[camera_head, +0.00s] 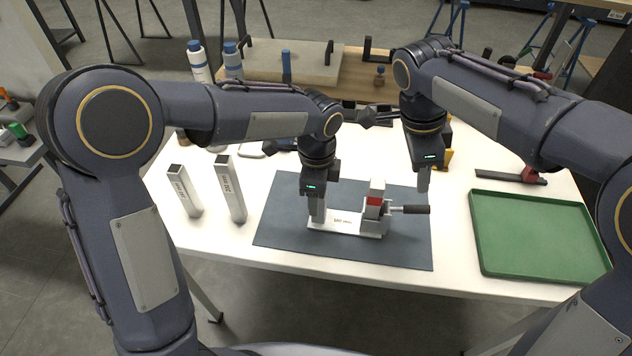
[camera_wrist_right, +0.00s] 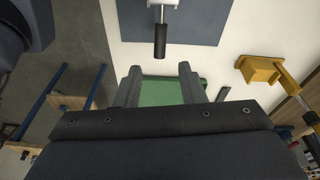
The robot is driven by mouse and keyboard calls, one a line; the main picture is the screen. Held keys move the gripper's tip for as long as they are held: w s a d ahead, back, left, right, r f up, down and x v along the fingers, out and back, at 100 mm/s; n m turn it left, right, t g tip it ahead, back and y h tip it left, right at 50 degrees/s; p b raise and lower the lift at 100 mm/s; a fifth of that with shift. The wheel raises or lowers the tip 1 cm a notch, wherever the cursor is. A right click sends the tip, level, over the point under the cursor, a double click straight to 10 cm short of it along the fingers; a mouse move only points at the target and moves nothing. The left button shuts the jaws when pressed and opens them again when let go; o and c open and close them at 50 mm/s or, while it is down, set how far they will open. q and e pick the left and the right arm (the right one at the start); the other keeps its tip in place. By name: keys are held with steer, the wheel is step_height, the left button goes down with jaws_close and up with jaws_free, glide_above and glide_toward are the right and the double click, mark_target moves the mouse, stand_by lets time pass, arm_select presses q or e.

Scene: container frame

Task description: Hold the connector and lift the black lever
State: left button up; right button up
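The connector (camera_head: 345,221) is a white base with printed text, lying on the dark grey mat (camera_head: 290,242). An upright white block with a red band (camera_head: 374,200) stands at its right end. A metal rod sticks out to the right and ends in the black lever (camera_head: 415,209), which lies about level. It also shows at the top of the right wrist view (camera_wrist_right: 160,40). My left gripper (camera_head: 317,214) points down at the connector's left end; its fingers overlap, so its grip is unclear. My right gripper (camera_head: 423,184) hangs above the lever, apart from it. Its fingers are open and empty (camera_wrist_right: 160,72).
A green tray (camera_head: 545,272) lies at the table's right, with a dark bar with a red part (camera_head: 510,177) behind it. A yellow object (camera_wrist_right: 262,69) shows in the right wrist view. The mat's front is clear.

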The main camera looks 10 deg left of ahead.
arm_select(q)
steer(key=shift+f, duration=2.2)
steer(key=shift+c, duration=0.2)
jaws_close()
arm_select(e)
steer(key=c, duration=0.7)
steer(key=s+d+f+g+y, duration=0.1)
steer(key=d+f+m+g+y, duration=0.1)
steer(key=d+f, duration=0.1)
steer(key=s+d+f+m+g, duration=0.1)
steer(key=d+f, duration=0.1)
steer(key=shift+s+d+y, duration=0.25)
steer(key=shift+s+y, duration=0.05)
steer(key=shift+y, duration=0.1)
jaws_close()
steer(key=s+d+f+m+t+y, duration=0.2)
steer(key=d+m+t+y, duration=0.1)
steer(key=d+m+y, duration=0.3)
steer(key=s+d+f+m+t+y, duration=0.2)
steer(key=s+d+m+t+y, duration=0.1)
steer(key=d+m+y, duration=0.3)
steer(key=shift+d+f+y, duration=0.25)
steer(key=shift+d+y, duration=0.05)
steer(key=shift+d, duration=0.05)
